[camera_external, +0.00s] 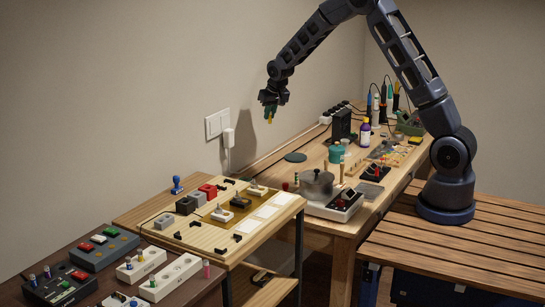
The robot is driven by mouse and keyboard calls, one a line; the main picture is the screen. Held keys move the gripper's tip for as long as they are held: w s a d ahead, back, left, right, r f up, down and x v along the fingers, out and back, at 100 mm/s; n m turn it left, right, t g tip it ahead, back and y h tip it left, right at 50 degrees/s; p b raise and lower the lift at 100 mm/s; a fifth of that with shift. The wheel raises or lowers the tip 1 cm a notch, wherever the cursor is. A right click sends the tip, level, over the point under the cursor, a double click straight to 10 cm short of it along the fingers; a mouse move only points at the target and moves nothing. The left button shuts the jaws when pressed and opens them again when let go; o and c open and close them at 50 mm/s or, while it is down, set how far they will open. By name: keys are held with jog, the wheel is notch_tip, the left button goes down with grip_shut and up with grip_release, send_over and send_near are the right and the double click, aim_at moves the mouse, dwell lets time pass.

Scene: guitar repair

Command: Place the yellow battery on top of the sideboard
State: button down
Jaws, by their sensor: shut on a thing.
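My gripper (271,104) hangs high in front of the back wall, pointing down, left of the workbench's middle. It is shut on the yellow battery (270,119), a small yellow piece showing below the fingers. The battery is in the air, apart from every surface. Below and to the left is a low light-wood cabinet (130,217) with an open shelf. A dark brown surface (30,262) lies at the lower left. I cannot tell for certain which of these is the sideboard.
The workbench (347,226) carries a pot (317,184) and tools.

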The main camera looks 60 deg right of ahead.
jog(key=shift+r, duration=0.55)
jog(key=s+a+f+n, duration=0.2)
jog(key=a+f, duration=0.3)
jog(key=a, duration=0.1)
jog(key=s+a+f+n+y, duration=0.1)
jog(key=s+a+f+n, duration=0.1)
jog(key=a+f, duration=0.3)
jog(key=s+a+f+n+y, duration=0.1)
jog(key=s+a+f+n, duration=0.1)
jog(key=a, duration=0.4)
jog(key=shift+s+a+f, duration=0.15)
jog(key=shift+s+f, duration=0.2)
jog(key=shift+f, duration=0.35)
jog(key=shift+s+a+f, duration=0.15)
jog(key=shift+s+f, duration=0.2)
jog(key=shift+f, duration=0.35)
jog(key=s+d+r+m, duration=0.3)
jog(key=d+r, duration=1.2)
jog(key=d, duration=0.3)
jog(key=shift+h, duration=0.4)
jog(key=f, duration=2)
jog(key=shift+w+a, duration=0.2)
jog(key=c, duration=1.5)
grip_release()
jog(key=shift+f, duration=0.1)
jog(key=shift+o, duration=0.2)
